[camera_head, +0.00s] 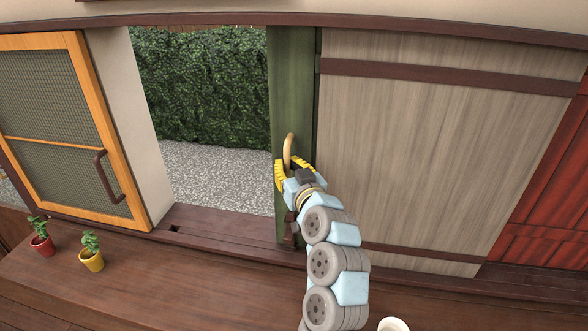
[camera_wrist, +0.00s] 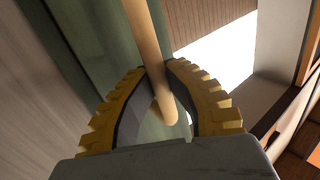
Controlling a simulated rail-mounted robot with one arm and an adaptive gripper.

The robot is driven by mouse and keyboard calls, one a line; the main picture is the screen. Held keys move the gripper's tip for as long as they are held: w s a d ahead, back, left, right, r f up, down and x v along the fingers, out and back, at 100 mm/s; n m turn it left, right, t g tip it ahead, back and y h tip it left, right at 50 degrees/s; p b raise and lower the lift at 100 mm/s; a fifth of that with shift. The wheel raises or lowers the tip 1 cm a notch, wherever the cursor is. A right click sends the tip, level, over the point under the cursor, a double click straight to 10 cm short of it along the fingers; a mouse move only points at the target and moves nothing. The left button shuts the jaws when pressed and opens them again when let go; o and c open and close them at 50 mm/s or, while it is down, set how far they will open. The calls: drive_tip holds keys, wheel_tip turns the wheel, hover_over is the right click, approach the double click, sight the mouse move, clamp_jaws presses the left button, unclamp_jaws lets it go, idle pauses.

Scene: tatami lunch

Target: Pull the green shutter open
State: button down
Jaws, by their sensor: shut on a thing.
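The green shutter (camera_head: 292,90) is upright, its narrow strip showing beside the left edge of the grey wooden panel. To its left is an open gap. A tan curved handle (camera_head: 288,148) stands out from the shutter. My gripper (camera_head: 288,168) is shut on this handle, its yellow ridged fingers on either side of it. In the wrist view the handle (camera_wrist: 147,42) runs down between the fingers of my gripper (camera_wrist: 156,70), with the green shutter (camera_wrist: 88,35) behind. The rest of the shutter's width is not visible.
The grey panel (camera_head: 415,150) stands right of the shutter, with a red panel (camera_head: 545,200) beyond. A wire-mesh door (camera_head: 55,110) with a dark handle is at left. Two potted plants (camera_head: 41,243) (camera_head: 92,259) and a white cup (camera_head: 393,325) stand in front.

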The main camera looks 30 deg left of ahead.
drive_tip(key=c, duration=1)
unclamp_jaws()
drive_tip(key=shift+c, duration=0.2)
drive_tip(key=shift+d, duration=0.1)
drive_tip(key=v, duration=1.2)
